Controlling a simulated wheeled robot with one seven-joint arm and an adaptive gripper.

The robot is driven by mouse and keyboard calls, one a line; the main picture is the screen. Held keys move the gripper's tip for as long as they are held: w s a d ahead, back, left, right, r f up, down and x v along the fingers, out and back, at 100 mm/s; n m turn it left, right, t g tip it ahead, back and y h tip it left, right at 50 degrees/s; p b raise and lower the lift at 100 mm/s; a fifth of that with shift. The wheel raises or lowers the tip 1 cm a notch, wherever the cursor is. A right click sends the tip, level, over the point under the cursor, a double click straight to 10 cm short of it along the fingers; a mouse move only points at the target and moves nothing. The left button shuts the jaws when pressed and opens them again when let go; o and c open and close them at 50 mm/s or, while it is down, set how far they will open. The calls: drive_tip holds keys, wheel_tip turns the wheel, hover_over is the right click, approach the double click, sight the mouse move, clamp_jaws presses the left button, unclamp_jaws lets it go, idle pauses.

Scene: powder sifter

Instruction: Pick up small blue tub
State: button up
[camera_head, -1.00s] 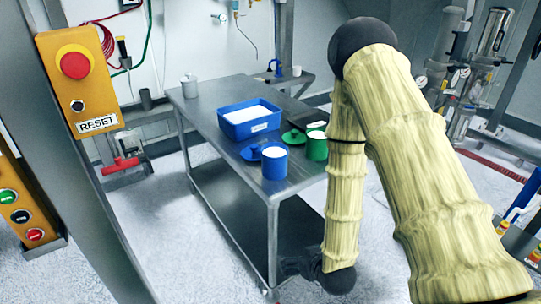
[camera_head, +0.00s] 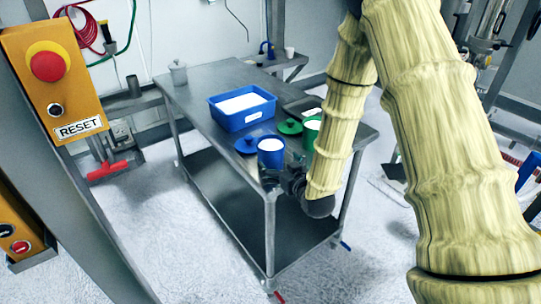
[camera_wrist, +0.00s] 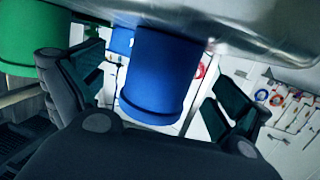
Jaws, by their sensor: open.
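The small blue tub (camera_head: 271,155) stands upright near the front corner of the metal table, with white contents showing at its top. In the wrist view the tub (camera_wrist: 160,75) appears upside down, between my two spread fingers, with gaps visible on both sides. My gripper (camera_head: 277,180) is open at the table's near edge, just in front of the tub, and is partly hidden by my arm in the head view.
A blue lid (camera_head: 246,145) lies left of the tub. A green tub (camera_head: 311,128) stands close on the right, with a green lid (camera_head: 289,127) nearby. A blue tray of white powder (camera_head: 242,122) sits behind. The metal table (camera_head: 196,97) has clear space at the left.

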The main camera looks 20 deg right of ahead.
sight(270, 148)
drive_tip(key=shift+w+a+p, duration=0.2)
drive_tip(key=shift+w+p, duration=0.15)
drive_tip(key=shift+w, duration=0.15)
drive_tip(key=p+x, duration=0.1)
drive_tip(key=x, duration=0.2)
drive_tip(key=shift+w+a+r, duration=0.1)
drive_tip(key=shift+w+a, duration=0.05)
drive_tip(key=shift+w, duration=0.45)
drive_tip(key=c, duration=1.3)
drive_tip(key=shift+o, duration=0.2)
